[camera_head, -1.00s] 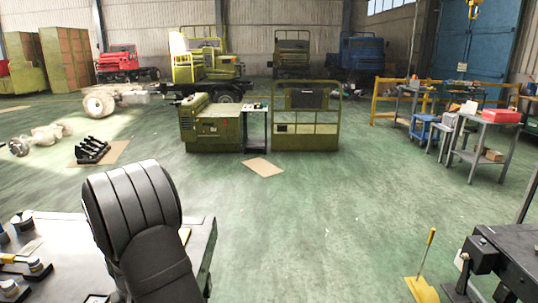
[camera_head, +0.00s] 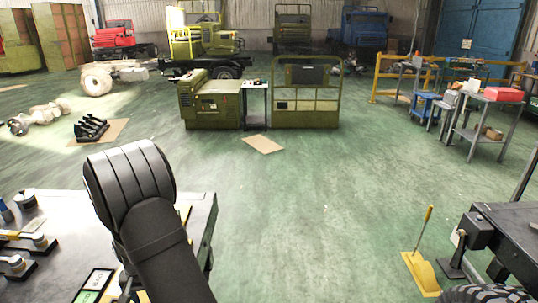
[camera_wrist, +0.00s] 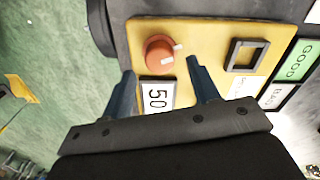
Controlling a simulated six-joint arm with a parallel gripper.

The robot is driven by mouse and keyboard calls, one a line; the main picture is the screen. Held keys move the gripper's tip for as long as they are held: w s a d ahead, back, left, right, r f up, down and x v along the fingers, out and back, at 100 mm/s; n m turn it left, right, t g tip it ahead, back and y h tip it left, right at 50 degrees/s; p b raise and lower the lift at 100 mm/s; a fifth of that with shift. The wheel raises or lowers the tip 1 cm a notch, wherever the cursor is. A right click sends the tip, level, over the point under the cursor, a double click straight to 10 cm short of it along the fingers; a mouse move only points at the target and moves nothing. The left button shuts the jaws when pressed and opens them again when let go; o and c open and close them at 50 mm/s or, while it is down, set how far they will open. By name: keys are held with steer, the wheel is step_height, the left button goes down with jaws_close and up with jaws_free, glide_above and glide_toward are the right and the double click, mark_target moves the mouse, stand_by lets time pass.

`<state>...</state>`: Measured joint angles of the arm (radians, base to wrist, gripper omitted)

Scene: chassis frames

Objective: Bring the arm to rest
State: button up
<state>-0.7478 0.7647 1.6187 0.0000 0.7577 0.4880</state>
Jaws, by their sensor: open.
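My gripper (camera_wrist: 160,75) shows in the wrist view with its two blue-grey fingers apart and nothing between them. It is above a yellow panel (camera_wrist: 208,48) that carries an orange-red round knob (camera_wrist: 159,52), a dark square frame (camera_wrist: 245,54) and a white label reading 50 (camera_wrist: 156,95). I cannot tell the gap between the fingertips and the panel. In the head view my dark arm hangs over the bench at the lower left, and the gripper is hidden behind it.
The workbench (camera_head: 204,225) holds several fixtures at the left and a green-and-white sign (camera_head: 93,287). Beside the panel are GOOD (camera_wrist: 291,61) and BAD labels. The green floor between is open.

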step_height(320, 180, up, 15)
steer(key=m, duration=0.3)
steer(key=shift+s+f, duration=0.15)
steer(key=shift+f, duration=0.05)
